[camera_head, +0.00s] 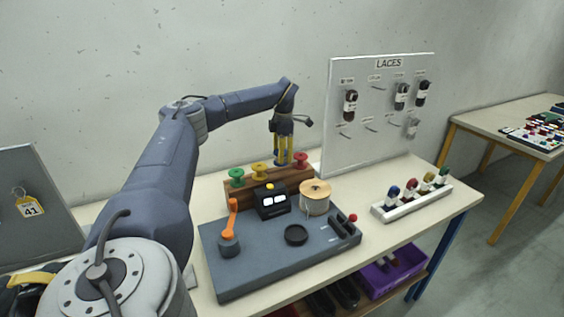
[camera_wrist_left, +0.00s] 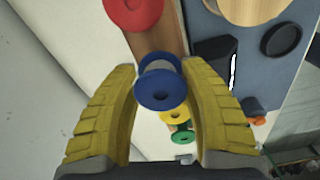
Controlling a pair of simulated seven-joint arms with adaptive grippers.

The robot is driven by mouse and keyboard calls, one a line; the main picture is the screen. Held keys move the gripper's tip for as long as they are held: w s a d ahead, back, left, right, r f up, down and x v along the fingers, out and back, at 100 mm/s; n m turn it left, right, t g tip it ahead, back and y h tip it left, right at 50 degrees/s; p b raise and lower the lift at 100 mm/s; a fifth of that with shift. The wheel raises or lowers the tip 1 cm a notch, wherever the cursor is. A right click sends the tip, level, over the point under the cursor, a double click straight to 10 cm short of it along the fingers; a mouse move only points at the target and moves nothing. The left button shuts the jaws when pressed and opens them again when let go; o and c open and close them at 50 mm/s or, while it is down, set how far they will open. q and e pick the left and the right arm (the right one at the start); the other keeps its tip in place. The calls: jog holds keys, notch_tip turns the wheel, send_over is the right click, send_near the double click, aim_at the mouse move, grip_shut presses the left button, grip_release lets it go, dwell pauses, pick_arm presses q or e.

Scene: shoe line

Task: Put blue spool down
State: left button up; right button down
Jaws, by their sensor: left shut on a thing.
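The blue spool (camera_wrist_left: 160,90) is between the yellow fingers of my left gripper (camera_wrist_left: 165,75) in the left wrist view. The fingers are shut on it. In the head view the left gripper (camera_head: 283,163) is over the wooden spool rack (camera_head: 240,191), in the gap between the yellow spool (camera_head: 259,172) and the red spool (camera_head: 301,160). The blue spool is mostly hidden there by the fingers. I cannot tell whether it touches the rack. The green spool (camera_head: 236,177) stands at the rack's left end. My right gripper is not in view.
A grey machine base (camera_head: 215,262) with a black box (camera_head: 272,203), an orange lever (camera_head: 232,220) and a large thread reel (camera_head: 315,198) is in front of the rack. A LACES board (camera_head: 375,130) stands behind right. A white tray (camera_head: 410,208) holds several coloured items.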

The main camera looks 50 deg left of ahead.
pick_arm(q)
jog(key=shift+f, duration=1.8)
jog(key=shift+f, duration=0.15)
jog(key=o, duration=1.4)
notch_tip(320, 180, up, 12)
jog(key=shift+w+d+r, duration=0.1)
jog(key=shift+w+r, duration=0.05)
jog(key=shift+r, duration=0.05)
